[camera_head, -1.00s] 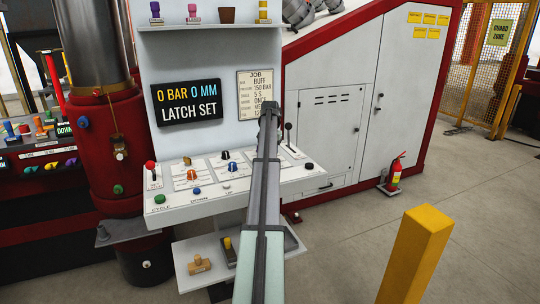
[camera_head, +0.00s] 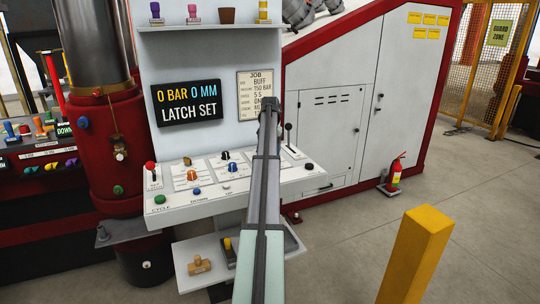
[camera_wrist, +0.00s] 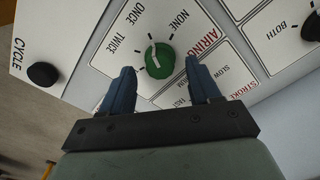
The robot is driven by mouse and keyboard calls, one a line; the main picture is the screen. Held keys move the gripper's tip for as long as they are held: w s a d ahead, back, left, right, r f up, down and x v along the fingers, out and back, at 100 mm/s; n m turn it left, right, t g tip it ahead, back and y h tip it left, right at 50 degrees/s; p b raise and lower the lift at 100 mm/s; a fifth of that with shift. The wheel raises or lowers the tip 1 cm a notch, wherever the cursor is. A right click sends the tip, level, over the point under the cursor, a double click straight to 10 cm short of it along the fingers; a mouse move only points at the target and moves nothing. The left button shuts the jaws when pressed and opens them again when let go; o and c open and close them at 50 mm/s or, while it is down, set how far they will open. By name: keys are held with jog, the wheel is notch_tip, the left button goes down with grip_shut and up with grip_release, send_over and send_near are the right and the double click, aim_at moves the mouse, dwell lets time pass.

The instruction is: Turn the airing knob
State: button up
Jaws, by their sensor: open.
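The airing knob (camera_wrist: 160,62) is green and round, with a white pointer line. The pointer line slants up and slightly left, roughly toward the ONCE side. My gripper (camera_wrist: 160,74) is open. Its two blue fingers stand on the left and right of the knob, and a small gap seems to show on each side. In the head view my arm hides the knob and the gripper.
The control panel (camera_head: 172,215) carries other knobs, buttons and a black lever (camera_head: 287,133). A black knob (camera_wrist: 43,74) by CYCLE lies left in the wrist view. The display (camera_head: 187,103) reads "0 BAR 0 MM LATCH SET". A job card (camera_head: 255,85) hangs beside it, partly covered.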

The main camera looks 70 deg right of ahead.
notch_tip(320, 180, up, 12)
dwell(0.4)
dwell(0.5)
